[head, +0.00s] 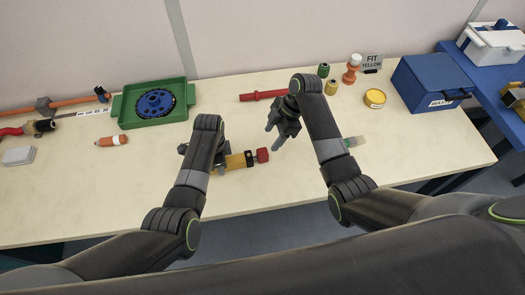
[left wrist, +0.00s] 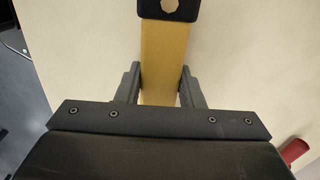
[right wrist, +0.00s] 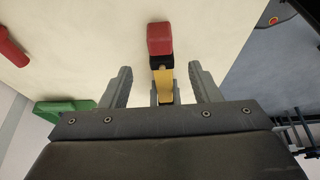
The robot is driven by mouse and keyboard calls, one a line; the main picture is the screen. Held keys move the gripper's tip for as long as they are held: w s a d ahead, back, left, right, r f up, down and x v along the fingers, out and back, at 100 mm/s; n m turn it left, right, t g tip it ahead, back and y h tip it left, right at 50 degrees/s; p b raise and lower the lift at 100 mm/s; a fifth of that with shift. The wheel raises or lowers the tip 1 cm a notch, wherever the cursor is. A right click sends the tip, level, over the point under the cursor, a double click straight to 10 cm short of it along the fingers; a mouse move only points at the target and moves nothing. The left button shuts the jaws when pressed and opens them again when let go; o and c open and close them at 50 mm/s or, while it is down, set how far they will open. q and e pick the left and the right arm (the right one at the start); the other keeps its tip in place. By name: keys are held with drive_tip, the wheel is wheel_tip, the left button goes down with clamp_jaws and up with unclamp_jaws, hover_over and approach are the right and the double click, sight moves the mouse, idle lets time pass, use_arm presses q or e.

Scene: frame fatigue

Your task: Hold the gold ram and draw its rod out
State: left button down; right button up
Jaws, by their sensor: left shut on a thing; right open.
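The gold ram (head: 236,161) lies on the table, its middle partly behind my left arm. Its red end block (head: 262,155) points right; a black collar (right wrist: 161,61) sits beside the block in the right wrist view. I cannot make out a bare length of rod. My left gripper (left wrist: 160,80) is shut on the gold body, a finger on each side; a dark end piece with a hole (left wrist: 169,8) shows beyond. My right gripper (head: 275,135) is open and empty, above and apart from the red block, which shows beyond its fingers in the right wrist view (right wrist: 160,38).
A green tray (head: 119,106) holding a blue wheel stands at the back left. A red bar (head: 263,96) lies behind the grippers. Small cans, a yellow tin (head: 374,99) and a blue box (head: 432,84) stand at the right. The table in front of the red block is clear.

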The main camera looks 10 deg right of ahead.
sight(263, 152)
drive_tip(key=x, duration=0.9)
drive_tip(key=shift+f, duration=0.2)
